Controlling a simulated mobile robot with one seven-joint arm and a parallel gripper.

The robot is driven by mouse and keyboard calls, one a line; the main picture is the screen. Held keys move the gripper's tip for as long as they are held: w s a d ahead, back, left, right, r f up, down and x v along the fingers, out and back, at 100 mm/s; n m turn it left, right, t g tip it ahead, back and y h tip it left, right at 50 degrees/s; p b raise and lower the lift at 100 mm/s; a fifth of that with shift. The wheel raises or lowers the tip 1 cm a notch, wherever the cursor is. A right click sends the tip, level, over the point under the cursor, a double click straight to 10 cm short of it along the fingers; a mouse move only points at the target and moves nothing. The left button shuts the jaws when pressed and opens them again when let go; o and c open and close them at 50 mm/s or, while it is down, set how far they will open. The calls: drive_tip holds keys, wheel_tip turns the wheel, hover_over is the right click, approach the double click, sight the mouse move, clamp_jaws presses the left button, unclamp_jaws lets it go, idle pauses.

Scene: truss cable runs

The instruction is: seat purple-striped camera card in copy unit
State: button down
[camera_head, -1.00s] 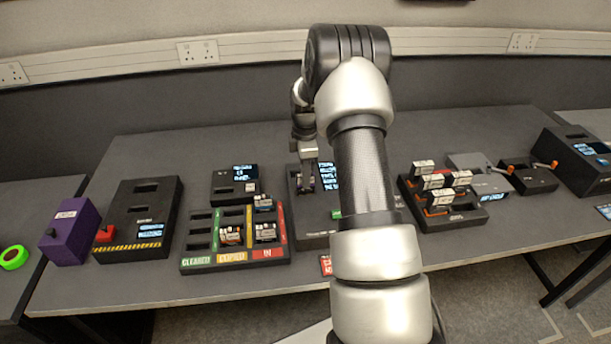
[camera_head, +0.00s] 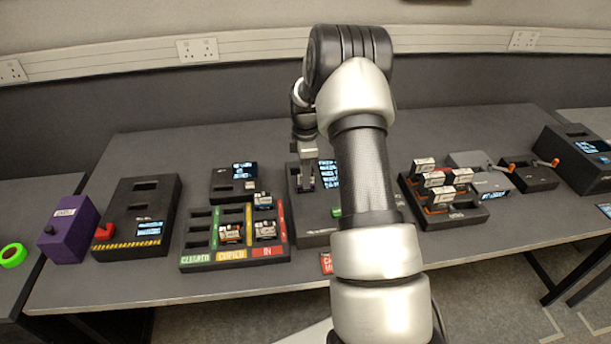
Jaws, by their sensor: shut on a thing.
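The unit with the lit screen and green button, which looks like the copy unit (camera_head: 314,240), stands at the middle of the table, partly hidden behind my arm. My gripper (camera_head: 307,184) points down over its upper left part. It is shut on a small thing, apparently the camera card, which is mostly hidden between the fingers. I cannot make out a purple stripe, nor whether the card is in a slot. Other cards (camera_head: 229,233) sit in the tray (camera_head: 236,258) labelled CLEARED, COPIED and IN, left of the unit.
A small black unit with a screen (camera_head: 223,186) stands behind the tray. A black slotted box (camera_head: 121,214) and a purple box (camera_head: 68,229) are at left. A rack of several cards (camera_head: 469,215) is right of my arm. The front table strip is mostly clear.

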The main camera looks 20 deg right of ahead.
drive_tip(key=shift+f, duration=0.2)
drive_tip(key=c, duration=1.4)
unclamp_jaws()
drive_tip(key=shift+r, duration=0.1)
drive_tip(key=shift+r+p, duration=2.05)
drive_tip(key=shift+r, duration=1.65)
